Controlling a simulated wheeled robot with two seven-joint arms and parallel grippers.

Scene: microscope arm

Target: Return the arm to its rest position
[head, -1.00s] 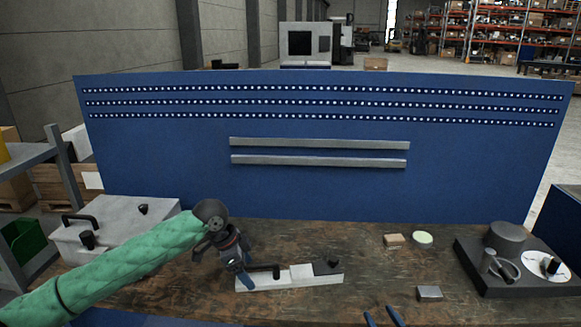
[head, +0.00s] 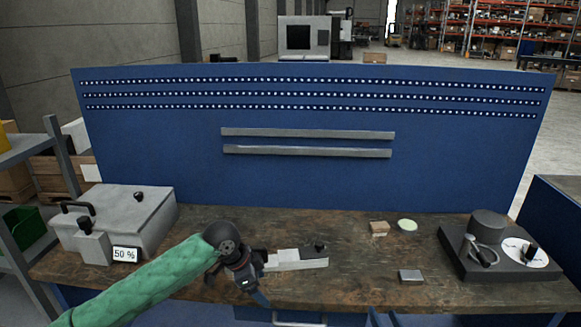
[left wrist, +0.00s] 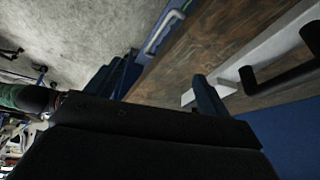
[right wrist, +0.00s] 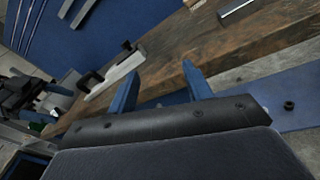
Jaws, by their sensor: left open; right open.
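On the bench, a long pale bar (head: 300,262) carries a white block and a black knob (head: 320,246). Its black handle (left wrist: 278,70) is partly hidden by my left gripper in the head view. My left gripper (head: 258,290) is open and empty, at the bar's near left end; its blue fingers (left wrist: 162,92) are apart beside the bar. My right gripper (right wrist: 158,88) is open and empty, with the bar (right wrist: 112,72) beyond it. A dark device (head: 500,262) at the right has a grey cylinder, a grey lever (head: 484,250) and a white dial. I cannot tell which part is the arm.
A grey box (head: 125,222) with black handles and a "50 %" display (head: 125,254) stands at the left. A wood block (head: 379,228), a pale green disc (head: 407,225) and a small grey block (head: 411,276) lie right of the bar. A blue panel (head: 300,185) closes the back.

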